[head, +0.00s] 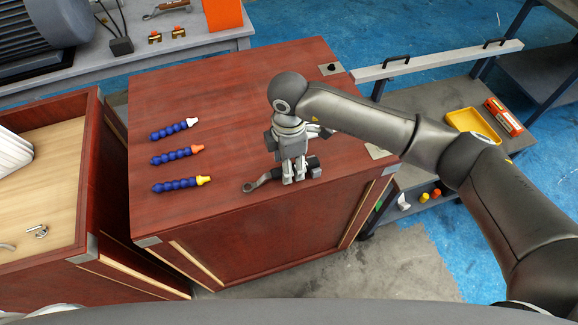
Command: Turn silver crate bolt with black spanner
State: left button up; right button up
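A spanner (263,180) lies at the front right of the red-brown crate top (225,100). Its grey open jaw points left, and a dark part shows to the right of my fingers. My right gripper (294,178) points down over the middle of the spanner, its fingers close to or around it. I cannot tell whether they grip it. A silver corner plate (324,70) with a dark bolt-like knob (332,67) is at the crate's far right corner. I cannot make out a distinct silver bolt. My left gripper is not in view.
Several blue segmented hoses lie on the crate's left, one with a white tip (174,129). An open drawer-like crate (88,150) stands at left. A grey bench (440,95) at right holds a yellow tray (462,117). The crate's back middle is clear.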

jog(key=shift+w+f+p, duration=0.1)
jog(key=shift+f+p, duration=0.25)
jog(key=shift+f, duration=1.4)
grip_shut()
